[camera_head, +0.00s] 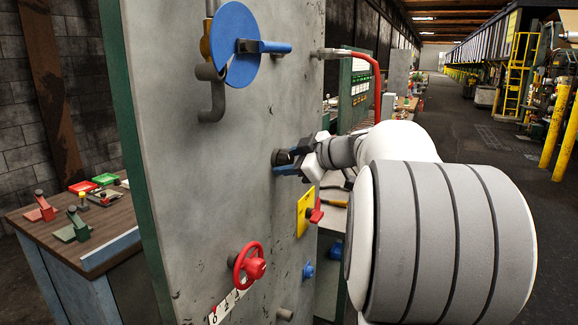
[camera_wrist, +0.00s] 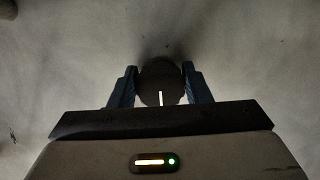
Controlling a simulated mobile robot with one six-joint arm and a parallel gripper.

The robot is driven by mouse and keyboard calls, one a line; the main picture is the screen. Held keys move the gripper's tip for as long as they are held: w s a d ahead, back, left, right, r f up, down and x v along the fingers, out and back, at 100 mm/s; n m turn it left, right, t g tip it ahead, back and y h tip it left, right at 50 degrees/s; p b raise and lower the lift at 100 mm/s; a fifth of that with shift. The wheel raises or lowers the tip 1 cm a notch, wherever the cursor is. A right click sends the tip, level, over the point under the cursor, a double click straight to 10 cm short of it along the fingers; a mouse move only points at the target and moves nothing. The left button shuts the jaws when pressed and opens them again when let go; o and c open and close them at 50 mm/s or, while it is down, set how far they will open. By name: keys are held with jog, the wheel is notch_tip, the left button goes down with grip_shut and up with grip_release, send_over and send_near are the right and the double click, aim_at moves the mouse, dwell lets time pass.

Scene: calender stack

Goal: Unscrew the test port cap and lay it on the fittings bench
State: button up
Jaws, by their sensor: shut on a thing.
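The test port cap (camera_head: 279,157) is a dark round cap on the face of the grey upright panel. In the wrist view the cap (camera_wrist: 160,78) sits between the two blue fingers, with a white line on its near side. My gripper (camera_head: 287,163) is shut on the cap, a finger on either side, and its tips are close to the panel. The gripper (camera_wrist: 160,88) hides part of the cap. A wooden-topped bench (camera_head: 118,212) stands at the left behind the panel; I cannot tell whether it is the fittings bench.
The grey panel (camera_head: 190,190) carries a blue disc with a handle (camera_head: 235,45), a red handwheel (camera_head: 250,264), a yellow plate with a red lever (camera_head: 306,212) and a blue knob (camera_head: 308,270). Red and green pieces occupy the left bench. Open floor (camera_head: 480,190) lies to the right.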

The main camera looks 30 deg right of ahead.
jog(key=shift+n+t+b, duration=0.3)
jog(key=shift+n+b, duration=0.4)
jog(key=shift+b, duration=2.7)
jog(key=shift+b, duration=0.3)
jog(key=shift+b, duration=0.5)
jog(key=shift+n+t+h+b, duration=0.45)
jog(key=shift+n+b, duration=0.35)
jog(key=shift+b, duration=1.9)
jog(key=shift+r, duration=0.1)
jog(key=shift+n+t+b, duration=0.25)
jog(key=shift+n+b, duration=0.25)
jog(key=shift+b, duration=1.55)
jog(key=shift+n+b, duration=0.4)
jog(key=shift+b, duration=0.8)
jog(key=shift+t+h+b, duration=0.25)
jog(key=shift+t+b, duration=0.05)
jog(key=shift+b, duration=0.25)
jog(key=shift+n+t+b, duration=0.3)
jog(key=shift+n+b, duration=0.4)
jog(key=shift+b, duration=1)
